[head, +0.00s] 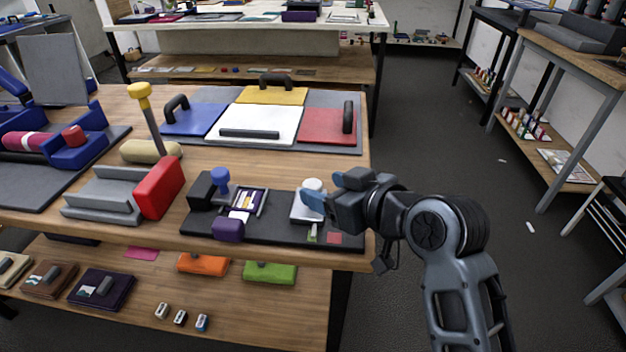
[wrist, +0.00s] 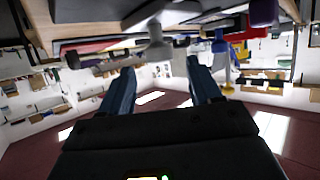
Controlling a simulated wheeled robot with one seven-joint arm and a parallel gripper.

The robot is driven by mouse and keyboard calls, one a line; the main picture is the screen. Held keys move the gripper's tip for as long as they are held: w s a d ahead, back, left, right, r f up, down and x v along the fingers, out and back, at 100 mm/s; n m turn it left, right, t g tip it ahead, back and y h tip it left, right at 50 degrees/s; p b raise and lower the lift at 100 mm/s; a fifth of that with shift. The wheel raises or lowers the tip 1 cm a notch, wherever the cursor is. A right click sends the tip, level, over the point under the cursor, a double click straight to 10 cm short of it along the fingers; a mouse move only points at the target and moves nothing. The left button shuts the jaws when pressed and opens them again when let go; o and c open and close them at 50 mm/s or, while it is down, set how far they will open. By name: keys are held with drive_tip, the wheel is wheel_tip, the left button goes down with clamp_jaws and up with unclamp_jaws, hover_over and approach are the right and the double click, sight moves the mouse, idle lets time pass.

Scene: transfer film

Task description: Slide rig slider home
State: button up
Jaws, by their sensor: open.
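The rig is a black base plate (head: 275,233) near the front right corner of the table. On it are a black block with a blue knob (head: 220,178), a railed middle part (head: 248,201), a purple block (head: 229,229), and a white block (head: 303,210) with a pale round knob (head: 313,184) at the right. I cannot tell for certain which part is the slider. My gripper (head: 318,196) is open beside the pale knob, its blue fingers partly covering the white block. In the wrist view a pale knob (wrist: 158,47) shows beyond and between the open fingertips (wrist: 160,66), apparently not held.
A red block (head: 159,188) and grey channel (head: 105,197) stand left of the rig. Behind are coloured panels with handles, including a white panel (head: 258,124) and a red panel (head: 327,125). A yellow-topped post (head: 146,110) rises at left. Floor (head: 450,130) right of the table is open.

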sight(314, 185)
drive_tip(key=x, duration=0.4)
drive_tip(key=shift+w+a+f, duration=0.2)
drive_tip(key=shift+w+a, duration=0.05)
drive_tip(key=shift+a, duration=0.05)
clamp_jaws()
idle(0.4)
